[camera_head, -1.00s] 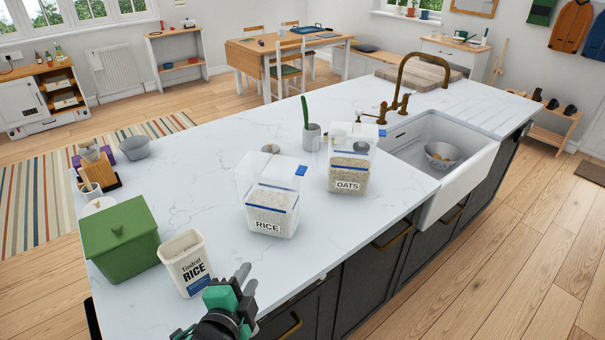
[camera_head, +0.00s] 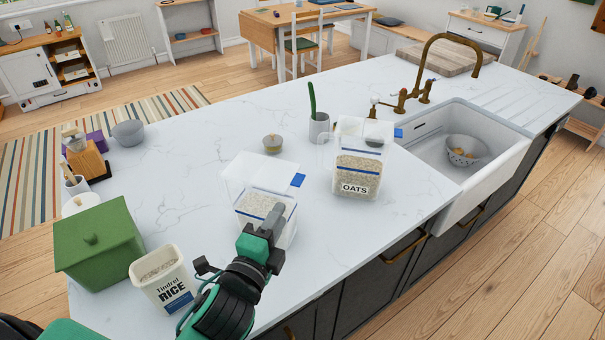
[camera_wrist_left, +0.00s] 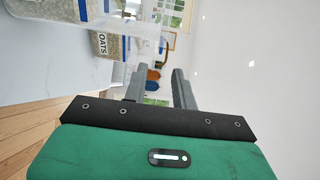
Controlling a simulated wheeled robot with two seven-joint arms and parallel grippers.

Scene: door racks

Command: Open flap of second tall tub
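Two tall clear tubs with blue trim stand on the white counter. The rice tub (camera_head: 245,182) is nearer, with a blue tab at its upper right; my left gripper hides its label. The oats tub (camera_head: 357,175), labelled OATS, stands behind to the right, also with a blue tab (camera_head: 398,133). My left gripper (camera_head: 276,216) is in front of the rice tub; contact cannot be told. In the left wrist view its fingers (camera_wrist_left: 158,86) are apart with nothing between them. The oats tub (camera_wrist_left: 108,45) shows sideways there. My right gripper is not in view.
A green lidded bin (camera_head: 97,245) and an open rice container (camera_head: 163,280) stand at the near left. A small jar (camera_head: 272,144) and a grey pot (camera_head: 319,128) stand behind the tubs. The sink (camera_head: 490,165) is at the right.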

